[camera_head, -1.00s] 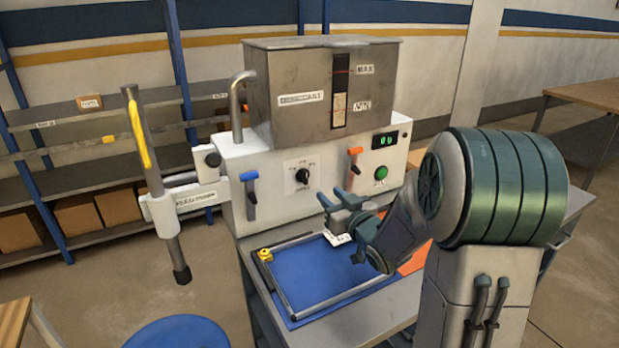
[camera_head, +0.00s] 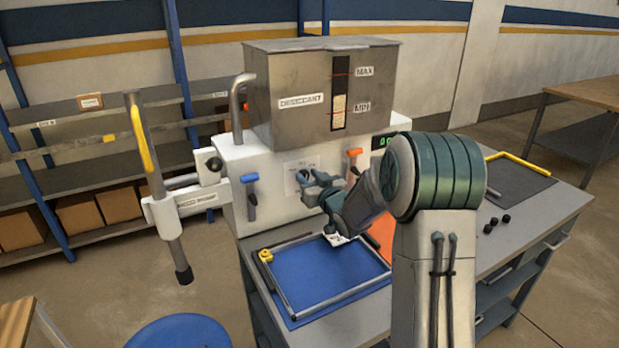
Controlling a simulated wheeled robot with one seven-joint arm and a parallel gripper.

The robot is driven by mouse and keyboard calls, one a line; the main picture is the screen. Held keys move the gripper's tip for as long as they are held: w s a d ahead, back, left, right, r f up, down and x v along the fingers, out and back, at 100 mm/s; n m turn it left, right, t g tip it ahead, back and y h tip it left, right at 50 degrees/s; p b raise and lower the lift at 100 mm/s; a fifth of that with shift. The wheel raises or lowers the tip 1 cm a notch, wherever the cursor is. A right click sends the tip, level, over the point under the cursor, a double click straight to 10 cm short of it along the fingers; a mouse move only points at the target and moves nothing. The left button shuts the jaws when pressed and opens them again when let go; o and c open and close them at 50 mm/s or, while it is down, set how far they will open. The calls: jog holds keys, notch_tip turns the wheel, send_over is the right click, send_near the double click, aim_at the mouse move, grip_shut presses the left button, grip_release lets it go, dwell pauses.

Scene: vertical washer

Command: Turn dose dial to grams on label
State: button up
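The dose dial (camera_head: 302,176) is a black knob on a white plate on the front of the white machine. My gripper (camera_head: 306,182) is right in front of it and covers most of it. I cannot tell whether its fingers touch the dial or how far apart they are. The dial's pointer and scale cannot be read. A small white label (camera_head: 338,239) shows just below my gripper at the blue mat's back edge; its text is too small to read. The green digital display (camera_head: 386,141) is partly hidden by my arm.
A blue-handled lever (camera_head: 250,190) is left of the dial, an orange-handled lever (camera_head: 353,160) right of it. The metal hopper (camera_head: 290,85) stands above. A metal frame (camera_head: 285,298) lies on the blue mat (camera_head: 325,275). Black caps (camera_head: 490,225) lie on the bench at right.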

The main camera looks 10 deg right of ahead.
grip_shut()
jog(key=shift+m, duration=0.3)
jog(key=m, duration=0.2)
jog(key=d+m+b, duration=0.1)
jog(key=m, duration=0.1)
jog(key=shift+w+f, duration=0.1)
jog(key=shift+f, duration=0.05)
jog(key=m, duration=0.5)
jog(key=shift+w+d+f, duration=0.1)
jog(key=shift+d+f, duration=0.05)
jog(key=shift+f, duration=0.05)
jog(key=shift+m, duration=0.3)
grip_release()
